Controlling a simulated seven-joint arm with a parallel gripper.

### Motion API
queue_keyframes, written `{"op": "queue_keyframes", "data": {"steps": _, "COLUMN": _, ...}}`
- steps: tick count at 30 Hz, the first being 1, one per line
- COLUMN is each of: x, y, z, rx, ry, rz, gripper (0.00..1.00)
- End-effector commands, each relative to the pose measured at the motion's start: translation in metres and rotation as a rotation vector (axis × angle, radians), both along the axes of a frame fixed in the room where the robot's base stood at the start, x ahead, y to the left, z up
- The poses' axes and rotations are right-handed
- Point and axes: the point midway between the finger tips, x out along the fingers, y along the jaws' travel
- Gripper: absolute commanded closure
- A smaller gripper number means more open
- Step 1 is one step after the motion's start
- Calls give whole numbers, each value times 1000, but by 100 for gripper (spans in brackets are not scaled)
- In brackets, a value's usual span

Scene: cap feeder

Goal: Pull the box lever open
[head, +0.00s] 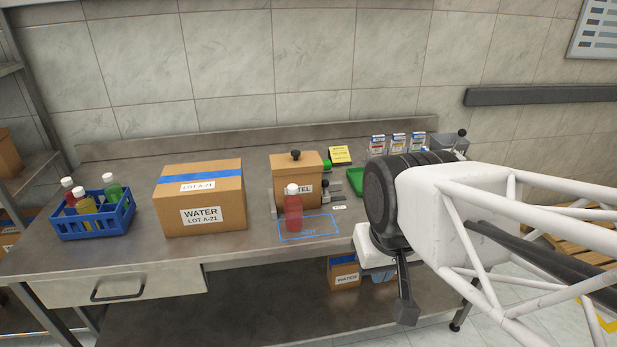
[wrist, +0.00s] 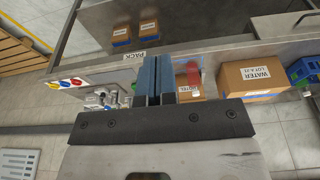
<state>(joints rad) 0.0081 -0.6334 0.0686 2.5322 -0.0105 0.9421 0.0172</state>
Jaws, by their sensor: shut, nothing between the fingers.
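A brown box (head: 285,186) with a partly hidden label ending in "TEL" stands on the steel table, with a black knob (head: 295,154) on its lid. A small metal fitting with a dark knob (head: 325,185) sits at its right side; I cannot tell whether this is the lever. The box also shows in the wrist view (wrist: 187,91), partly hidden by my gripper. My gripper (wrist: 157,62) is shut and empty. In the head view my gripper (head: 405,308) hangs at the front of the table, right of the box and apart from it.
A large WATER box (head: 208,212) and blue bottle crate (head: 118,222) stand left. A grey unit with a black-knobbed handle (head: 461,133) is at the back right, partly behind my arm.

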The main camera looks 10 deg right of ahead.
Motion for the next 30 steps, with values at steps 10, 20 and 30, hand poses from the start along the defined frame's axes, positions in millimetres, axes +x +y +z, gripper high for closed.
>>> {"op": "queue_keyframes", "data": {"steps": 10, "x": 0, "y": 0, "z": 0, "rx": 0, "ry": 0, "rz": 0, "gripper": 100}}
{"op": "queue_keyframes", "data": {"steps": 20, "x": 9, "y": 1, "z": 2, "rx": 25, "ry": 17, "rz": -25, "gripper": 57}}
{"op": "queue_keyframes", "data": {"steps": 30, "x": 55, "y": 6, "z": 6, "rx": 143, "ry": 98, "rz": -151, "gripper": 57}}
